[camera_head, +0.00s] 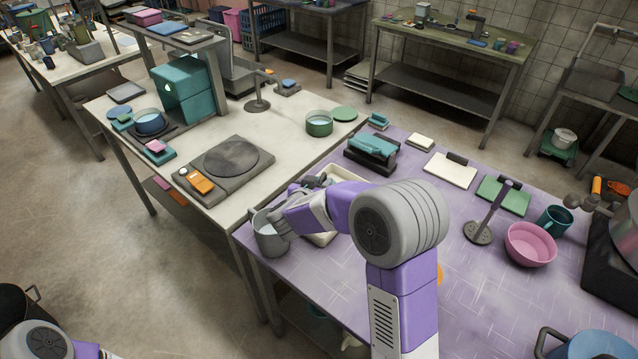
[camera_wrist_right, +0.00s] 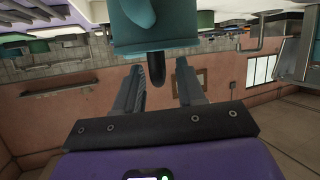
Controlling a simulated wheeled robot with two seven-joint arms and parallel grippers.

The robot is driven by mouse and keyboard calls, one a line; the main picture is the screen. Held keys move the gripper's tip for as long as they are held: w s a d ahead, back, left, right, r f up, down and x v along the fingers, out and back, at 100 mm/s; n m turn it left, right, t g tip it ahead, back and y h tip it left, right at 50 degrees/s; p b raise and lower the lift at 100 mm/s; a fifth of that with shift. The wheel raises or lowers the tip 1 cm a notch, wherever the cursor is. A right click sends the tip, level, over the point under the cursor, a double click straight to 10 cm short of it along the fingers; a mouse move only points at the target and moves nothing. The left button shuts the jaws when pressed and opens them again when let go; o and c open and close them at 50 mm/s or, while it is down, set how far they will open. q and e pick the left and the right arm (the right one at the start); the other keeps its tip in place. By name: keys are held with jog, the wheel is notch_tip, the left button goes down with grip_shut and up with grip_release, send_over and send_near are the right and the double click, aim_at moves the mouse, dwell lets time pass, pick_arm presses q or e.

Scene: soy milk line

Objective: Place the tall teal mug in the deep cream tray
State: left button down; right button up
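The teal mug (camera_head: 553,220) stands upright on the purple table, at the right behind a pink bowl. The cream tray (camera_head: 322,240) lies near the purple table's left edge, largely hidden by my right arm. My right gripper (camera_head: 278,222) is far left of the mug, near the tray's left side and a grey metal jug (camera_head: 270,240). In the right wrist view, which is upside down, the right gripper (camera_wrist_right: 158,92) has its fingers apart with nothing held between them. My left gripper is outside the views; part of my left arm shows at the lower left.
The pink bowl (camera_head: 530,244) and a stand with a round base (camera_head: 478,232) are near the mug. A green board (camera_head: 503,195) and a white board (camera_head: 450,171) lie behind. A teal machine (camera_head: 187,95) is on the cream-topped table.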

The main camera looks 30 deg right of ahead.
jog(key=shift+r, duration=0.15)
jog(key=p+v, duration=0.3)
jog(key=v, duration=0.9)
dwell(0.3)
